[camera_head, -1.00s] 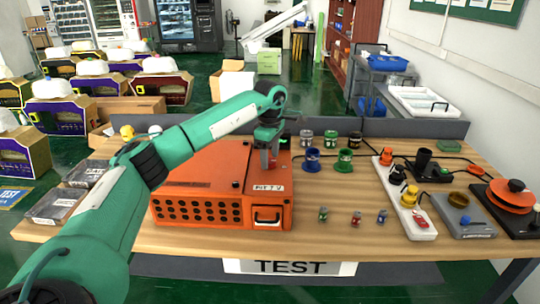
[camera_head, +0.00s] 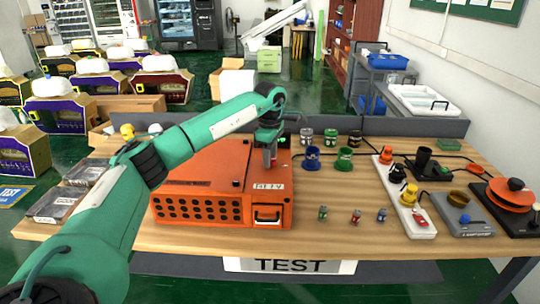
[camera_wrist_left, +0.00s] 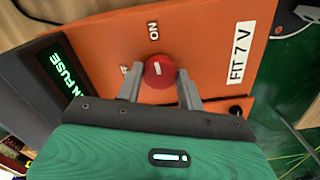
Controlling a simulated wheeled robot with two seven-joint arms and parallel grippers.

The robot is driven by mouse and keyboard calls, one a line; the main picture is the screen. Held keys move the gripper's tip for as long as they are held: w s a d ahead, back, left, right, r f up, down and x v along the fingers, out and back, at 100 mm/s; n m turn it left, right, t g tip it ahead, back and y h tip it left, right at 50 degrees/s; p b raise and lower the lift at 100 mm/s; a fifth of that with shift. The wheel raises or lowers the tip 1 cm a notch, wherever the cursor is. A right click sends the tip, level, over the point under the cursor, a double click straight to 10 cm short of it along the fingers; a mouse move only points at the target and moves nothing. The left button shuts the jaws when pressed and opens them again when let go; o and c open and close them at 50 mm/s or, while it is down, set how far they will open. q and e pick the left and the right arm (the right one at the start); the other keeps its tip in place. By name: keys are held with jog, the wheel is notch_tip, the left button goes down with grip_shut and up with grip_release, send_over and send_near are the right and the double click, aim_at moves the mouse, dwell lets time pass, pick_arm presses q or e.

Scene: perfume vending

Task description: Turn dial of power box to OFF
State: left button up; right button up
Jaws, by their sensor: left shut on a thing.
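The orange power box (camera_head: 205,178) sits on the left half of the wooden table. Its red round dial (camera_wrist_left: 158,72) shows in the left wrist view, with a white mark in its middle and an "ON" label (camera_wrist_left: 154,30) beyond it. A second small label beside the dial is partly covered by a finger. My left gripper (camera_head: 269,167) reaches down over the right part of the box top. It is shut on the dial, one finger on each side. In the head view the gripper hides the dial. My right gripper is not in view.
A green-lit display (camera_wrist_left: 62,75) and a "FIT 7 V" label (camera_wrist_left: 242,55) flank the dial. Blue (camera_head: 312,160) and green (camera_head: 345,160) pots stand right of the box, with small bottles in front. A white power strip (camera_head: 408,205) lies farther right.

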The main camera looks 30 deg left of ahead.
pick_arm(q)
jog(key=n+p, duration=0.1)
jog(key=n, duration=0.3)
jog(key=shift+r+n, duration=0.1)
jog(key=shift+n, duration=0.3)
jog(key=n, duration=0.2)
jog(key=shift+n+p, duration=0.4)
jog(key=n, duration=0.4)
jog(key=shift+p, duration=0.4)
jog(key=n, duration=0.4)
jog(key=shift+p, duration=0.3)
jog(key=shift+n, duration=0.9)
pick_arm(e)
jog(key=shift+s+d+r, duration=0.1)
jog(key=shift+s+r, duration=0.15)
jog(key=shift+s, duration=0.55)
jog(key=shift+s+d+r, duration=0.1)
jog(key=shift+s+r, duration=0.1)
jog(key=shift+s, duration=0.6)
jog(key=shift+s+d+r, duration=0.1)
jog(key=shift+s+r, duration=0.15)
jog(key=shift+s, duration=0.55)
pick_arm(q)
jog(key=o, duration=1)
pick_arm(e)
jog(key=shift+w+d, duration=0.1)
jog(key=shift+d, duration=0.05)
